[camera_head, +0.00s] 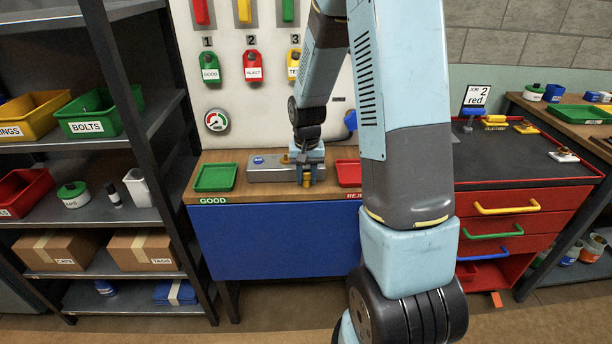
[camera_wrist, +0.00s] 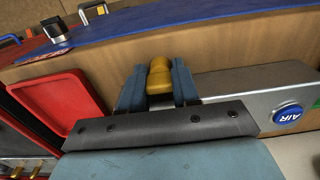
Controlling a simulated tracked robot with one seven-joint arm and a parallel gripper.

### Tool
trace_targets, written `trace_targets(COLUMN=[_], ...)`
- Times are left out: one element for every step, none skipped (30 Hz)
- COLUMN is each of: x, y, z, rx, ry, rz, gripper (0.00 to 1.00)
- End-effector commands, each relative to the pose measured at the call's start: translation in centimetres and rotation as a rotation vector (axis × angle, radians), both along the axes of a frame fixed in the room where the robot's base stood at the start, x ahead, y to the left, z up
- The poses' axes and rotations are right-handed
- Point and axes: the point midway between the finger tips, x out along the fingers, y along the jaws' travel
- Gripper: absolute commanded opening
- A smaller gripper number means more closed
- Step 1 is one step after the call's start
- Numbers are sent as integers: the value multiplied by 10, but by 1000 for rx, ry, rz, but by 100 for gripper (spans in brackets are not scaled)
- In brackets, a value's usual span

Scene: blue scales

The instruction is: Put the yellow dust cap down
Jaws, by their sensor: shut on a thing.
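The yellow dust cap (camera_wrist: 159,76) is between the two fingers of my gripper (camera_wrist: 158,88) in the wrist view. My gripper is shut on it. In the head view my gripper (camera_head: 307,180) is at the front of the wooden bench top (camera_head: 240,159), in front of the grey metal box with a blue button. The cap (camera_head: 306,181) shows small between the fingertips there. I cannot tell whether the cap touches the bench.
A green tray (camera_head: 215,177) marked GOOD lies left of my gripper, and a red tray (camera_head: 349,173) lies to its right. The grey box (camera_wrist: 250,92) with a blue AIR button (camera_wrist: 288,112) is close beside my fingers. Bare wood shows between the green tray and the box.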

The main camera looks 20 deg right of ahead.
Motion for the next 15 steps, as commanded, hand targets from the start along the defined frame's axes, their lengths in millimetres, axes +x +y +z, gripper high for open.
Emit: trace_targets(x=[0, 0, 0, 0, 0, 0, 0, 0, 0, 0, 0, 0, 0, 0, 0], y=[0, 0, 0, 0, 0, 0, 0, 0, 0, 0, 0, 0, 0, 0, 1], z=[-1, -1, -1, -1, -1, -1, -1, -1, -1, -1, -1, -1, -1, -1, 0], rx=[0, 0, 0, 0, 0, 0, 0, 0, 0, 0, 0, 0, 0, 0, 0], ry=[1, 0, 0, 0, 0, 0, 0, 0, 0, 0, 0, 0, 0, 0, 0], rz=[0, 0, 0, 0, 0, 0, 0, 0, 0, 1, 1, 1, 1, 1, 1], gripper=[32, 34, 38, 41, 44, 48, 51, 54, 56, 56, 56, 56, 56, 56, 56])
